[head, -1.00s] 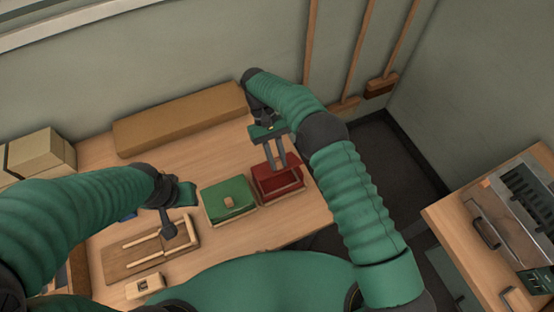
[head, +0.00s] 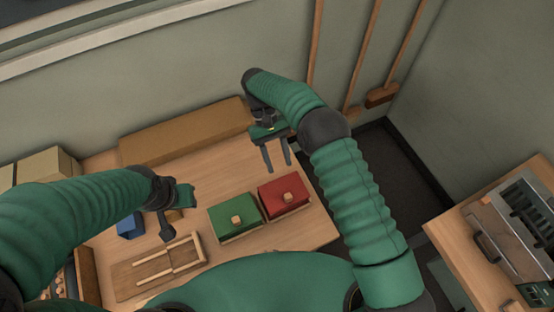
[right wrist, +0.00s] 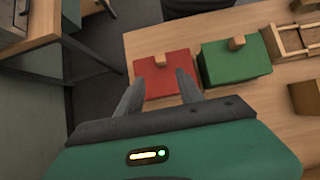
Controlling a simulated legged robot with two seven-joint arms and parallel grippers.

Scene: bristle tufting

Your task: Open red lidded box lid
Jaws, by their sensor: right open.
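The red lidded box (head: 274,199) sits on the table to the right of the green box, with a light wooden knob (head: 288,197) on its lid. The lid looks shut. My right gripper (head: 278,169) is open and empty, apart from the box, its fingertips just beyond its far side in the head view. In the right wrist view the red box (right wrist: 165,85) shows beyond and between the spread fingers. My left gripper (head: 168,234) hangs left of the green box near a wooden frame; its finger spacing is not clear.
The green lidded box (head: 228,212) stands close beside the red one. A wooden board with a pronged frame (head: 130,284) lies at left, near a blue object (head: 130,227). A long brown block (head: 185,132) lies along the wall. Table between block and boxes is clear.

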